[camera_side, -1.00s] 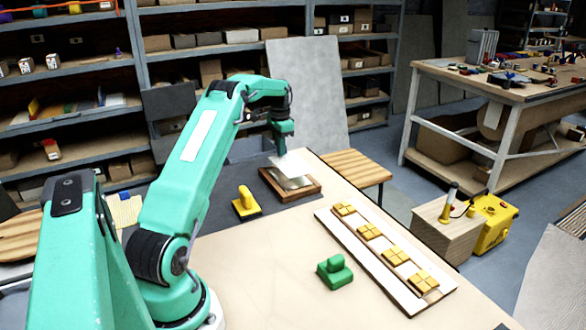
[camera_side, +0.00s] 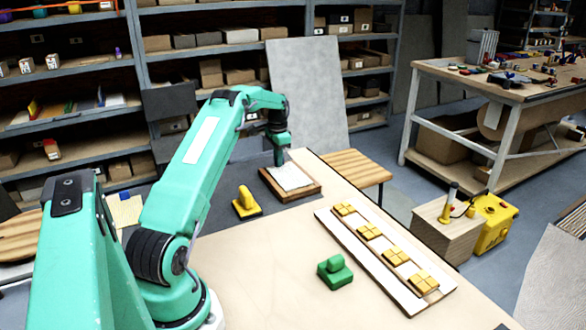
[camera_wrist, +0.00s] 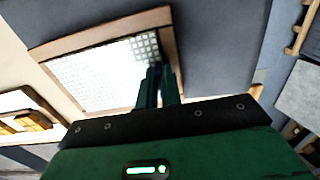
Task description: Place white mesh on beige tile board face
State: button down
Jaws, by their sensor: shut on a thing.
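The white mesh (camera_side: 290,177) lies flat or almost flat inside the wooden-framed board (camera_side: 313,191) at the table's back edge. In the wrist view the mesh (camera_wrist: 92,72) shows a fine grid and fills most of the frame (camera_wrist: 100,34). My gripper (camera_side: 279,160) points down at the mesh's far left part in the side view. In the wrist view my gripper (camera_wrist: 156,75) has its fingers close together, shut on the mesh's edge. The board face under the mesh is mostly hidden, so I cannot tell its colour or whether the mesh fully touches it.
A yellow-handled tool (camera_side: 246,204) stands left of the board. A green block-shaped tool (camera_side: 335,271) sits nearer the front. A long white rail (camera_side: 400,285) with several yellow tiles lies at the right. The table's middle is clear.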

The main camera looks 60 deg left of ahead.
jog(key=shift+f, duration=0.1)
jog(key=c, duration=1.6)
grip_release()
notch_tip(320, 180, up, 12)
jog(key=shift+r, duration=0.15)
